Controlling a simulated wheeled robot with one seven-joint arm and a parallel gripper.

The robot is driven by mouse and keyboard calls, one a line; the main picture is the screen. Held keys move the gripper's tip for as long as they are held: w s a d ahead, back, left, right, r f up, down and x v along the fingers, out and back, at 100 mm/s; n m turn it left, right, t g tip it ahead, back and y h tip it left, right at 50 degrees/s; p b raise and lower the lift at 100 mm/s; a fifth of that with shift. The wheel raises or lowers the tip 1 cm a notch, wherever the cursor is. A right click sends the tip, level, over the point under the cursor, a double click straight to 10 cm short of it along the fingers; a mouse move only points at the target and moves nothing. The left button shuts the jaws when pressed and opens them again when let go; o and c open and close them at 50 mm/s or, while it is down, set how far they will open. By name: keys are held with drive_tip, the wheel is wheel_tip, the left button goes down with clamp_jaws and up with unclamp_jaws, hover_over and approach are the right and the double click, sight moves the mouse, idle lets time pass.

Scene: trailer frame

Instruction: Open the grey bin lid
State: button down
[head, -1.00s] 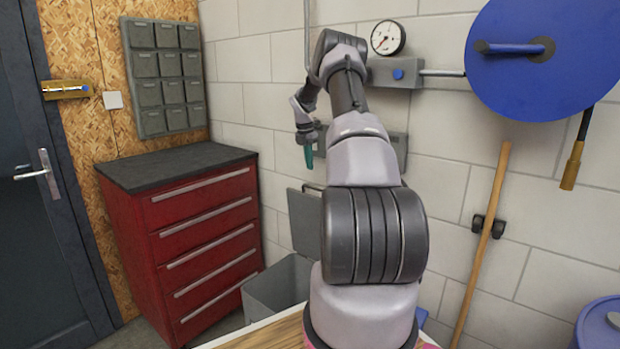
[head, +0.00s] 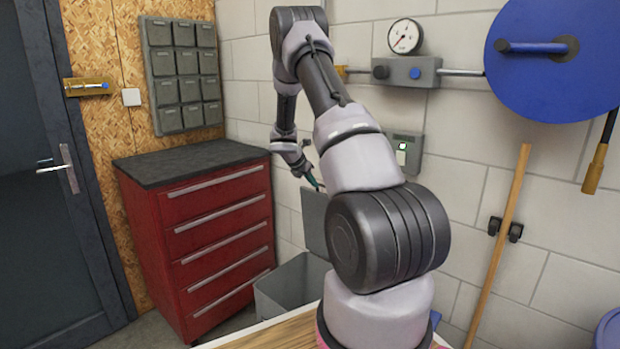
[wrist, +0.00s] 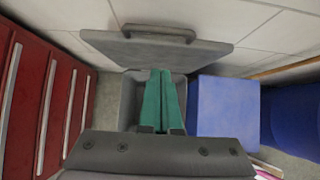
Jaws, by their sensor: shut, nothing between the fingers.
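The grey bin (head: 288,285) stands on the floor between the red cabinet and my arm. Its grey lid (head: 315,222) is raised and stands upright at the back of the bin, near the wall. In the wrist view the lid (wrist: 155,50) shows with a dark handle (wrist: 158,33) along its top edge, and the bin's mouth lies open below it. My gripper (wrist: 161,74) has green fingers that are shut and empty, over the bin opening in front of the lid. In the head view the gripper (head: 316,184) is small, just above the lid's top edge.
A red drawer cabinet (head: 215,225) stands left of the bin. A blue box (wrist: 223,105) is close on the bin's right in the wrist view. A wooden pole (head: 500,245) leans on the wall to the right. A wooden top (head: 270,335) lies in front.

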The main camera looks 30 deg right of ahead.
sight(322, 186)
drive_tip(key=d+f, duration=0.1)
drive_tip(key=w+d+f, duration=0.1)
drive_tip(key=d, duration=0.1)
drive_tip(key=d+f, duration=0.1)
drive_tip(key=d, duration=0.1)
drive_tip(key=shift+w+f, duration=0.3)
drive_tip(key=shift+w+d, duration=0.35)
drive_tip(key=shift+d, duration=0.3)
drive_tip(key=w+d, duration=0.3)
drive_tip(key=d, duration=0.5)
drive_tip(key=shift+d+r, duration=0.15)
drive_tip(key=shift+d, duration=0.25)
drive_tip(key=shift+w, duration=0.1)
drive_tip(key=a+r, duration=0.1)
drive_tip(key=a, duration=0.1)
drive_tip(key=s+a+r, duration=0.1)
drive_tip(key=a, duration=0.1)
drive_tip(key=shift+s+r, duration=0.2)
drive_tip(key=s+a+r, duration=0.1)
drive_tip(key=a+r, duration=0.2)
drive_tip(key=r, duration=0.5)
drive_tip(key=shift+s+a+r, duration=0.15)
drive_tip(key=shift+r, duration=0.05)
